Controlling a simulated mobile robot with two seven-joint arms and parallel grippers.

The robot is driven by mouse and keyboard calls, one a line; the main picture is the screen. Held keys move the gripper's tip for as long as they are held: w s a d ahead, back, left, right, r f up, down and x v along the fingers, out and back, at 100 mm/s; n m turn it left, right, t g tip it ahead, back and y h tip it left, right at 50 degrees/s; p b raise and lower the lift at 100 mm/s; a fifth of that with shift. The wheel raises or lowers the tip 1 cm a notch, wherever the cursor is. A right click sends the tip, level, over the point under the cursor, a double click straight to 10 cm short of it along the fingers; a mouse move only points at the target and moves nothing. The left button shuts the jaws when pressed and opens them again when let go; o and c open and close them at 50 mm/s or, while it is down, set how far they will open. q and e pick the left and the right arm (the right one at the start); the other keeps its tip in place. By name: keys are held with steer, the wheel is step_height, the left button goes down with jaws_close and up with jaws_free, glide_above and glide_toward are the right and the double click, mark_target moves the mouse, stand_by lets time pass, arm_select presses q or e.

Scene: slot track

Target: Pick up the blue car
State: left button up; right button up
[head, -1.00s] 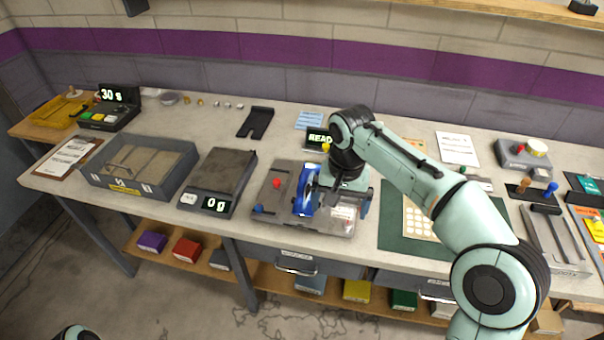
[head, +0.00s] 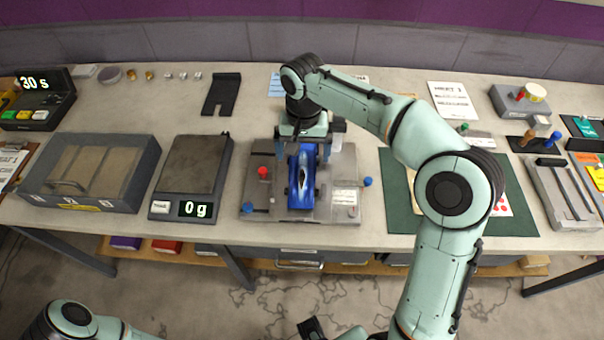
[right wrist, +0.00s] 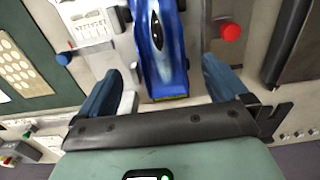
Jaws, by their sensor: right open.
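The blue car (head: 301,183) lies on a grey fixture plate (head: 330,212) in the middle of the bench, its length running from the back toward the bench's front edge. My right gripper (head: 304,158) is open over the car's far end, a finger on each side. In the right wrist view the car (right wrist: 160,45) lies between the two spread blue fingers of the gripper (right wrist: 160,72), with gaps on both sides.
The plate carries a red knob (head: 263,172) left of the car and blue knobs (head: 247,208) at its sides. A scale (head: 190,175) reading 0 g and a grey tray (head: 146,180) stand to the left. A green mat (head: 395,205) lies to the right.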

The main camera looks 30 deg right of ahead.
mark_target(302, 167)
steer(key=shift+w+f, duration=0.1)
steer(key=shift+f, duration=0.65)
step_height(302, 167, down, 5)
steer(key=shift+a+f+b, duration=0.1)
steer(key=shift+b, duration=0.35)
steer(key=c, duration=1.2)
